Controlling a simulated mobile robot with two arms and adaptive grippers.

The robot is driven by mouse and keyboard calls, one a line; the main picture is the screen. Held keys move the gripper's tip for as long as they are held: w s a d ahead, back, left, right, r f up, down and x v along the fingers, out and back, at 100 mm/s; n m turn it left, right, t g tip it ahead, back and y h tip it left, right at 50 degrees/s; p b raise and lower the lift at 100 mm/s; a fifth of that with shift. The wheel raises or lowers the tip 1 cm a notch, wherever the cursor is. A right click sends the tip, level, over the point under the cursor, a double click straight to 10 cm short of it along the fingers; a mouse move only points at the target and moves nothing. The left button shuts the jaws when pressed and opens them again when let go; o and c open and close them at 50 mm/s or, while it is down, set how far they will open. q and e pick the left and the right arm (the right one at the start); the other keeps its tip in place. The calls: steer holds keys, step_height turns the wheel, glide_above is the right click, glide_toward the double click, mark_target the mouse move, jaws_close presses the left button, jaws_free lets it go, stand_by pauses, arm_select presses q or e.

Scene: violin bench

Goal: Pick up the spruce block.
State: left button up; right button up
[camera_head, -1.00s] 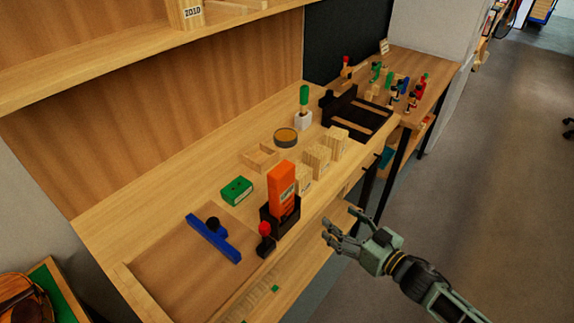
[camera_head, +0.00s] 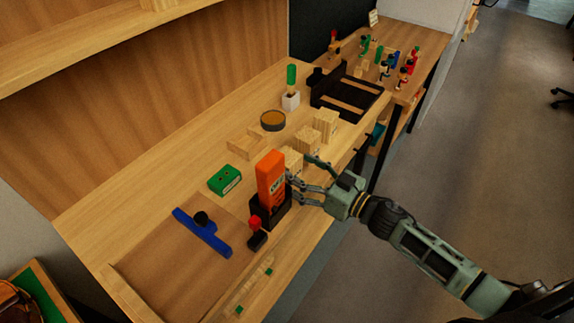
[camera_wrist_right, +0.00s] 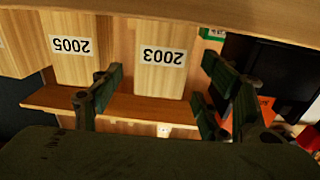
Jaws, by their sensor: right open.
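Several pale wooden blocks stand in a row near the bench's front edge; which is the spruce block cannot be told by wood alone. The nearest block (camera_head: 292,156) is partly hidden by the orange box and my gripper. A middle block (camera_head: 307,140) and a far block (camera_head: 326,123) stand behind it. My right gripper (camera_head: 302,172) is open at the front edge, close to the nearest block. In the right wrist view, the block labelled 2003 (camera_wrist_right: 157,82) appears between its open fingers (camera_wrist_right: 158,85), with no grip on it. The block labelled 2005 (camera_wrist_right: 76,62) is to the left. My left gripper is out of view.
An orange box (camera_head: 271,178) in a black holder stands just left of my right gripper. A red-knobbed tool (camera_head: 255,236), green box (camera_head: 225,179), blue tool (camera_head: 200,233) and round tin (camera_head: 273,120) are also on the bench (camera_head: 165,180).

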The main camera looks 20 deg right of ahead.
mark_target(296, 167)
steer(key=p+x, duration=0.1)
steer(key=x, duration=0.3)
steer(key=shift+w+a+r, duration=0.15)
steer(key=shift+w+r, duration=0.05)
steer(key=shift+w, duration=0.1)
steer(key=shift+s, duration=0.1)
steer(key=shift+c, duration=0.2)
steer(key=c, duration=1.3)
